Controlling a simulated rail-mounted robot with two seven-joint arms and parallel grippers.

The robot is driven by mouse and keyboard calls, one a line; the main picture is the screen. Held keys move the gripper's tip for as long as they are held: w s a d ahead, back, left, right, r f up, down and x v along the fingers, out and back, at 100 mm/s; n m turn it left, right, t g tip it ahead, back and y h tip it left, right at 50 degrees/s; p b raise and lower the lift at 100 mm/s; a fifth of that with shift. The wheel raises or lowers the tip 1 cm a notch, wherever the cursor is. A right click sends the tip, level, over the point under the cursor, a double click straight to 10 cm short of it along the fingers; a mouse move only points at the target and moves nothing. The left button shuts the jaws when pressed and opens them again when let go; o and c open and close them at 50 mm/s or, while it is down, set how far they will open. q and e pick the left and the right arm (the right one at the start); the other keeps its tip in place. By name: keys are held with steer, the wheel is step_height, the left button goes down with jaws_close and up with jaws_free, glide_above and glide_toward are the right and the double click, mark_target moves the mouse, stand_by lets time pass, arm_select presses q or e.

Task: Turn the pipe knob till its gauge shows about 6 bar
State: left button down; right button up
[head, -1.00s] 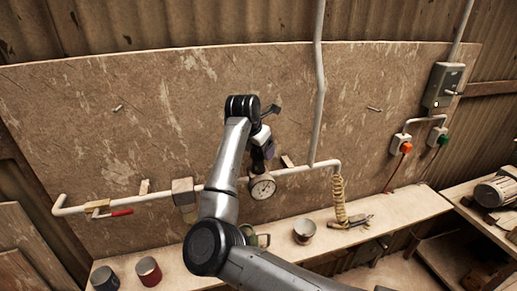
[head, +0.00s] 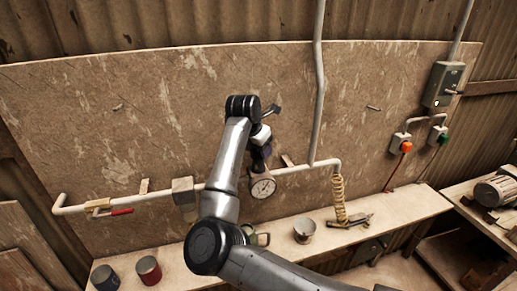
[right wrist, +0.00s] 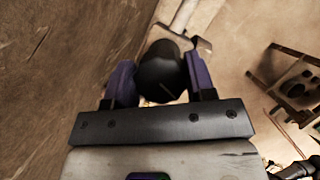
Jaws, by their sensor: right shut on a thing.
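The white round gauge (head: 263,187) hangs on the pale pipe (head: 292,169) along the back board. Its needle is too small for me to read a value. My right gripper (head: 262,156) is just above the gauge, partly hidden behind my own arm in the head view. In the right wrist view, the purple fingers of my right gripper (right wrist: 160,80) stand on both sides of the dark round knob (right wrist: 160,68) and are shut on it. The knob has a thin pale line on its face. My left gripper is in no view.
A red-handled valve (head: 121,212) is on the pipe at the left. A yellow coiled hose (head: 339,197) hangs at the right. Cans (head: 149,270) and a metal cup (head: 304,231) stand on the bench (head: 400,208). A grey switch box (head: 442,85) is at the upper right.

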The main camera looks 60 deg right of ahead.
steer(key=shift+f+m+b, duration=0.1)
steer(key=shift+m+b, duration=0.5)
steer(key=shift+m, duration=0.1)
steer(key=shift+m+g+b, duration=0.4)
steer(key=shift+m+g, duration=0.1)
steer(key=shift+m, duration=0.3)
steer(key=m+g+y, duration=0.1)
steer(key=m, duration=0.2)
steer(key=shift+m+b, duration=0.35)
steer(key=shift+m, duration=0.35)
steer(key=shift+g, duration=0.3)
steer(key=o, duration=0.9)
steer(key=shift+o, duration=0.2)
